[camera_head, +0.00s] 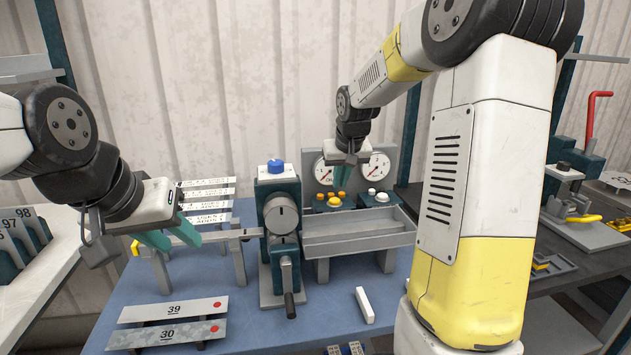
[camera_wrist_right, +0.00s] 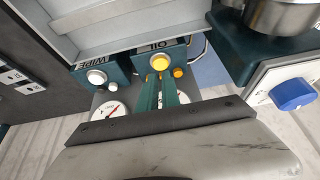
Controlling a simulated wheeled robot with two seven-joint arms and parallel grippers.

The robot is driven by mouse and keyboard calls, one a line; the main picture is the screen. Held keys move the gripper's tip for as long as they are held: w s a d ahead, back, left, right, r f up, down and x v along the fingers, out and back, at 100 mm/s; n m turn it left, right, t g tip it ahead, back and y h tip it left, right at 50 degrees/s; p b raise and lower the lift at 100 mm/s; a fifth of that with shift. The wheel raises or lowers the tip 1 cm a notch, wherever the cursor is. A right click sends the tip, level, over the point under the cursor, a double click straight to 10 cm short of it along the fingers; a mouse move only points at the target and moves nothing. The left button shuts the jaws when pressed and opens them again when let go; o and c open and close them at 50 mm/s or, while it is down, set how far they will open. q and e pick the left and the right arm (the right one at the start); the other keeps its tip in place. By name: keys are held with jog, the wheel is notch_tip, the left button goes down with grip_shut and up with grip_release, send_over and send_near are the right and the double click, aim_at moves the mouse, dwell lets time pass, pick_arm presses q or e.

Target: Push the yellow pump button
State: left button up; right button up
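The yellow pump button (camera_head: 334,201) is a round cap on a dark teal box at the back of the blue table, below two gauges. In the right wrist view the yellow button (camera_wrist_right: 159,62) sits on the box marked OIL, just past my fingertips. My right gripper (camera_head: 348,182) hangs above and slightly behind the button. In the wrist view its teal fingers (camera_wrist_right: 161,80) are together, empty and pointing at the button; contact cannot be told.
A white button (camera_head: 381,197) on the WIPE box sits beside the yellow one, with small orange knobs (camera_head: 320,196) close by. A grey tray (camera_head: 355,232) lies in front. The blue-capped bender column (camera_head: 277,190) stands left. Numbered plates (camera_head: 172,310) lie at the front.

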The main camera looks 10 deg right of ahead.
aim_at(335, 201)
jog(key=x, duration=0.7)
jog(key=shift+a, duration=0.1)
jog(key=shift+w+f, duration=0.15)
jog(key=shift+f, duration=0.65)
jog(key=shift+r, duration=0.1)
jog(key=r, duration=0.6)
jog(key=shift+w, duration=0.25)
jog(key=shift+r, duration=0.55)
